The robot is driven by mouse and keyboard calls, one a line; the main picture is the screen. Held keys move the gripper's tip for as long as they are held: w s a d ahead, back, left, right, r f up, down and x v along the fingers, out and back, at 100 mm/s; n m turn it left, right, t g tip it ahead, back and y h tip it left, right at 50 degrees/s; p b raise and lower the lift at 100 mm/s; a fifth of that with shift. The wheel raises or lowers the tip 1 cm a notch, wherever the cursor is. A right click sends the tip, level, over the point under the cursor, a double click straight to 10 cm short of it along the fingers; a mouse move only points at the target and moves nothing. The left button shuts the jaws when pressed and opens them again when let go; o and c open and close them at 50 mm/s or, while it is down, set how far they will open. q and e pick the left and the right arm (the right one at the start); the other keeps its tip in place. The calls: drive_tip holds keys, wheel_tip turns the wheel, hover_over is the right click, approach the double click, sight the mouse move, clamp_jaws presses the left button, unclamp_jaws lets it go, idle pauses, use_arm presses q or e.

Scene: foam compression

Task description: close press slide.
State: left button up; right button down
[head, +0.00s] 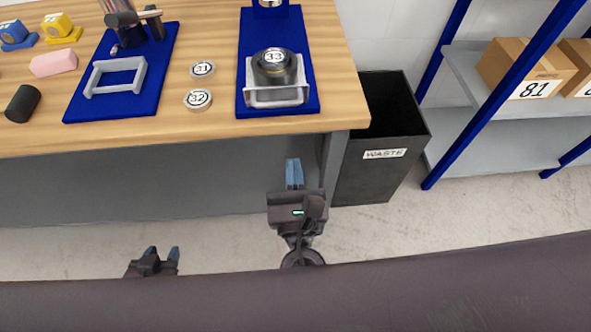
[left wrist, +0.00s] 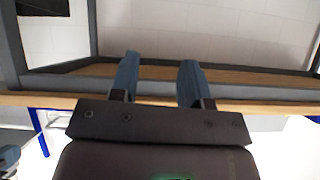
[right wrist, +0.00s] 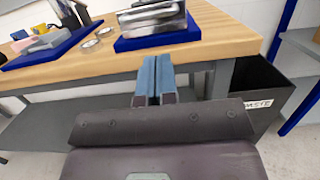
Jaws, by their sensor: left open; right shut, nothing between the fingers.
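The press on the right is a blue base (head: 278,22) with a grey slide (head: 277,97) that has a handle bar at its front. A dark round piece marked 33 (head: 274,66) sits in the slide. The slide also shows at the top of the right wrist view (right wrist: 152,18). My right gripper (head: 294,162) is shut and empty, in front of the table edge and apart from the slide. My left gripper (head: 162,250) is open and empty, farther left and away from the table top.
A second blue base (head: 85,107) with a grey frame handle (head: 115,76) stands left. Discs 31 (head: 202,69) and 32 (head: 198,99) lie between. A pink block (head: 53,63) and black cylinder (head: 23,103) lie left. A waste bin (head: 367,170) stands right of the table.

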approach(287, 92)
drive_tip(key=shift+w+r+p, duration=0.2)
drive_tip(key=shift+w+r, duration=0.15)
drive_tip(key=shift+w, duration=0.2)
drive_tip(key=shift+w+r+p, duration=0.15)
drive_tip(key=shift+w+r, duration=0.2)
drive_tip(key=shift+w, duration=0.75)
drive_tip(key=shift+w, duration=2.25)
